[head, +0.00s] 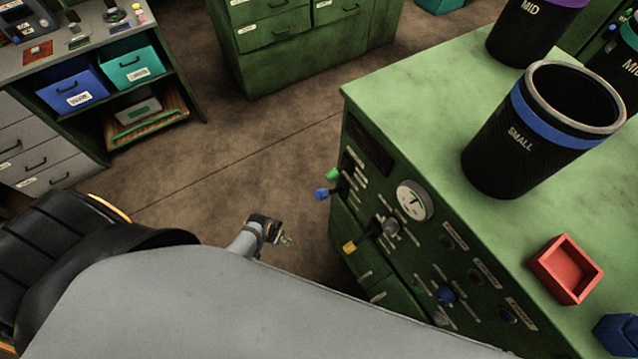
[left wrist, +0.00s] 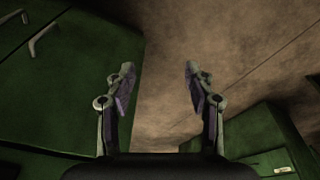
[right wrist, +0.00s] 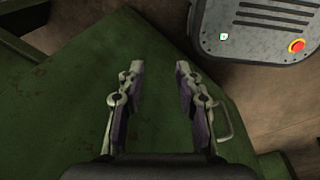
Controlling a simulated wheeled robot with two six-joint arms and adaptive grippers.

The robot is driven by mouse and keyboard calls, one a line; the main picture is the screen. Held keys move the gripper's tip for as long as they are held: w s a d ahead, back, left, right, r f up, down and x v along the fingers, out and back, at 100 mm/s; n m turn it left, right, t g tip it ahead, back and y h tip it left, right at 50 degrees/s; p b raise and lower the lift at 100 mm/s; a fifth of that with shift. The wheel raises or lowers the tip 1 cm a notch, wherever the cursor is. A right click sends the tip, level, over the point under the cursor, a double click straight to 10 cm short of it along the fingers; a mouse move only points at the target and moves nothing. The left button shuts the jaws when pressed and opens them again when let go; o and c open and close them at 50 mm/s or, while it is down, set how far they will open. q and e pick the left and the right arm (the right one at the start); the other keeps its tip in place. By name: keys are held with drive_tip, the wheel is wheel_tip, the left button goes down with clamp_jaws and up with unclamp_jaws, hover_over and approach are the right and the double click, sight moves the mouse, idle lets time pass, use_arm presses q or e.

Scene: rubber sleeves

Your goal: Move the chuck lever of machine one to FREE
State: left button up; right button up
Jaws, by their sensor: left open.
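A green machine (head: 365,290) has a front panel with several controls. A green-tipped lever (head: 332,174) and a blue-tipped lever (head: 322,193) stick out at its upper left. Below them, a yellow-tipped lever (head: 350,247) has a dark arm on a round hub. The panel labels are too small to read, so I cannot tell which lever is the chuck lever. My left gripper (head: 284,240) is left of the panel, apart from the levers; it is open and empty in the left wrist view (left wrist: 158,78). My right gripper (right wrist: 155,72) is open and empty over a green surface.
On the machine top stand a black SMALL cup (head: 500,150), a MID cup (head: 525,30) and a red tray (head: 545,272). A gauge (head: 414,201) and a blue knob (head: 445,295) are on the panel. A shelf with blue bin (head: 75,90) stands far left.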

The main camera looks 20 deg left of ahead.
sight(318, 195)
use_arm(q)
drive_tip(key=w+d+r+m+h+p, duration=0.1)
drive_tip(key=w+d+r, duration=0.15)
drive_tip(key=r, duration=0.65)
drive_tip(key=w+d+r+m+h+p, duration=0.15)
drive_tip(key=w+r, duration=0.25)
drive_tip(key=r, duration=0.5)
drive_tip(key=w+d+r+m+h, duration=0.1)
drive_tip(key=w+d+r+m, duration=0.15)
drive_tip(key=r, duration=0.65)
drive_tip(key=shift+n+t+y, duration=0.25)
drive_tip(key=shift+n+t, duration=0.05)
drive_tip(key=x, duration=0.6)
drive_tip(key=p+x, duration=0.1)
drive_tip(key=x, duration=0.3)
drive_tip(key=shift+w+d+r, duration=0.15)
drive_tip(key=shift+w+r, duration=0.05)
drive_tip(key=shift+w, duration=0.15)
drive_tip(key=shift+w+d+f, duration=0.1)
drive_tip(key=shift+d+f, duration=0.05)
drive_tip(key=shift+f, duration=0.4)
use_arm(e)
drive_tip(key=r, duration=0.5)
drive_tip(key=shift+w, duration=0.3)
use_arm(q)
drive_tip(key=shift+c, duration=0.3)
use_arm(e)
drive_tip(key=shift+d, duration=0.1)
use_arm(q)
clamp_jaws()
